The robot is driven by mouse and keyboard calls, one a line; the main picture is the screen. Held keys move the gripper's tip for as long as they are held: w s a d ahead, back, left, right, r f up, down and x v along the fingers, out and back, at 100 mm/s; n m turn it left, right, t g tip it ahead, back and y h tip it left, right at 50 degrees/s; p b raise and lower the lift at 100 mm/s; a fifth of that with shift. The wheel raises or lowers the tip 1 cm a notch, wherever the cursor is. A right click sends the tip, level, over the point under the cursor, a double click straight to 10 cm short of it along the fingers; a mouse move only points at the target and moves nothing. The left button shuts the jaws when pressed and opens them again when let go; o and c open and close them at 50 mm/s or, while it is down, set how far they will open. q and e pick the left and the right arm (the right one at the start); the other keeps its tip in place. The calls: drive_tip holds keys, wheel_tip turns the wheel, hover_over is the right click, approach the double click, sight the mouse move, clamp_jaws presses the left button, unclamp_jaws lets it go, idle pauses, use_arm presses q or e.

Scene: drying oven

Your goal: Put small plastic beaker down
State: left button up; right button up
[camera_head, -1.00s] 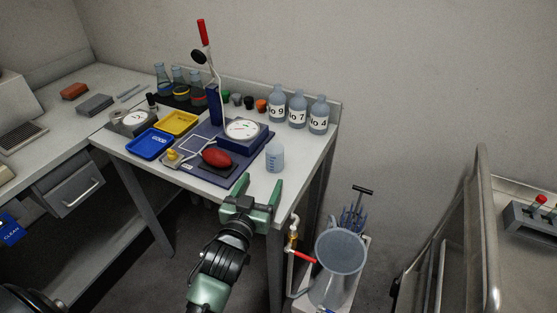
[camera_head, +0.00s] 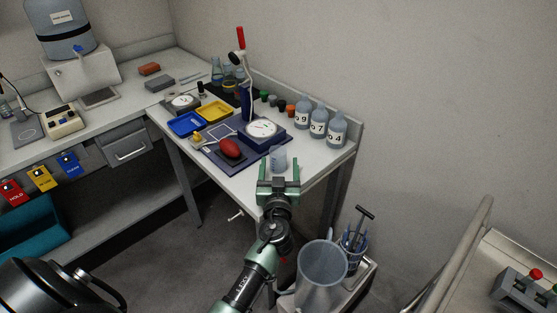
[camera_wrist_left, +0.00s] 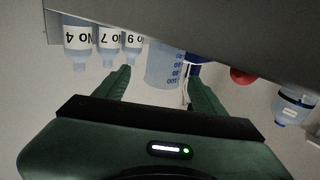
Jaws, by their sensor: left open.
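The small plastic beaker (camera_head: 278,154), clear bluish with blue graduation marks, stands on the bench near its front edge, right of the red oval object. My left gripper (camera_head: 280,166) is open, its fingers pointing toward the beaker. In the left wrist view the beaker (camera_wrist_left: 164,66) shows beyond and between the spread fingertips (camera_wrist_left: 160,80); no finger visibly presses on it. The gripper partly hides the beaker's lower part in the head view. My right gripper is not in view.
A large clear jug (camera_head: 321,270) is below, right of my arm.

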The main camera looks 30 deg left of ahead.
use_arm(q)
drive_tip(key=p+x, duration=0.1)
drive_tip(key=x, duration=0.3)
drive_tip(key=shift+w+a+r+p, duration=0.1)
drive_tip(key=shift+a+r+p, duration=0.1)
drive_tip(key=shift+a+p, duration=0.15)
drive_tip(key=shift+w+a+f, duration=0.15)
drive_tip(key=shift+w, duration=0.15)
clamp_jaws()
wheel_tip(320, 180, up, 12)
drive_tip(key=p, duration=0.4)
wheel_tip(320, 180, up, 8)
hover_over(278, 160)
drive_tip(key=x, duration=0.3)
drive_tip(key=s+d+f+m+t+h, duration=0.1)
drive_tip(key=s+d+f+h, duration=0.1)
drive_tip(key=s+d+f, duration=0.35)
drive_tip(key=s+d+f+m+h, duration=0.2)
drive_tip(key=s, duration=0.6)
drive_tip(key=s+d+m+h, duration=0.1)
drive_tip(key=s+d+h, duration=0.1)
drive_tip(key=s, duration=0.5)
drive_tip(key=s+d+m+h, duration=0.1)
drive_tip(key=s+d, duration=0.2)
drive_tip(key=s, duration=0.5)
drive_tip(key=shift+s+d+r+t+h, duration=0.15)
drive_tip(key=shift+d+r+t+h, duration=0.15)
drive_tip(key=shift+r+t+h, duration=0.15)
